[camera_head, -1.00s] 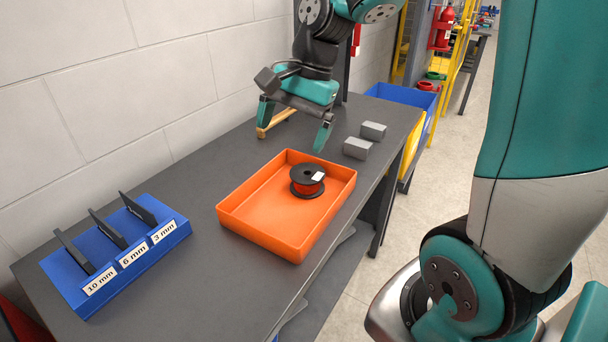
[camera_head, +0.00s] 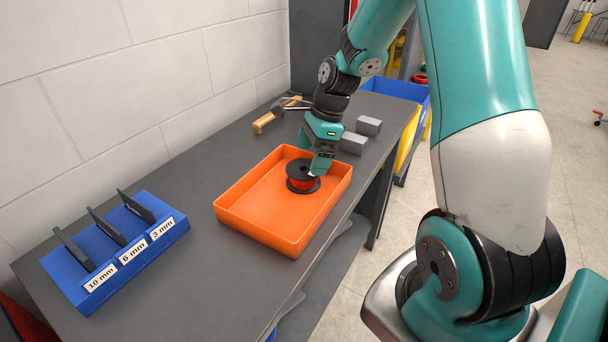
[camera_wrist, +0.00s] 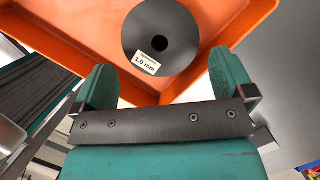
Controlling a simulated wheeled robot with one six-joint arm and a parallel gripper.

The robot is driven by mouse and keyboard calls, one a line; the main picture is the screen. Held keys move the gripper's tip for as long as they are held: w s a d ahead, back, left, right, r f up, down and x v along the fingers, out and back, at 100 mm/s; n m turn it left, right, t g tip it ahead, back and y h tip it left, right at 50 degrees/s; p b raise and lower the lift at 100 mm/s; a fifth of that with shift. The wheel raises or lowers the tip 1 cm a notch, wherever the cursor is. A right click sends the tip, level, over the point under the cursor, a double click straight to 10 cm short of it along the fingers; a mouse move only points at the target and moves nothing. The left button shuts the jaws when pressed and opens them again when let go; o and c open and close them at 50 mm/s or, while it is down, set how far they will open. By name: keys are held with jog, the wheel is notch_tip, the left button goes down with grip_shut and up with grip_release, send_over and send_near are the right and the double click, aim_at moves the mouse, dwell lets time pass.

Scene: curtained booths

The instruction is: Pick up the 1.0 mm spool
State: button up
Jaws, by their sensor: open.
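The spool (camera_head: 302,184) has black flanges and red wire wound between them. It stands on its flange in the far right part of the orange tray (camera_head: 254,238). In the wrist view the spool (camera_wrist: 182,38) shows its dark top flange with a centre hole and a "1.0 mm" label (camera_wrist: 145,62). My gripper (camera_head: 318,166) is over the far right side of the tray at the spool. In the wrist view my gripper (camera_wrist: 162,84) is open, its teal fingers apart, with the spool just ahead of and partly between them. Whether a finger touches the spool cannot be told.
A blue holder (camera_head: 128,262) with upright dividers and 10, 6 and 3 mm labels stands at the left. A hammer (camera_head: 268,117) lies by the wall. Two grey blocks (camera_head: 354,143) lie right of my gripper. A blue bin (camera_head: 405,90) is beyond the table.

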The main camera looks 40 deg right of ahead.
aim_at(305, 168)
jog(key=p+x, duration=0.1)
jog(key=x, duration=0.4)
jog(key=shift+w+a+f, duration=0.2)
jog(key=shift+f, duration=0.05)
jog(key=shift+c, duration=0.5)
jog(key=c, duration=1)
jog(key=shift+r, duration=0.15)
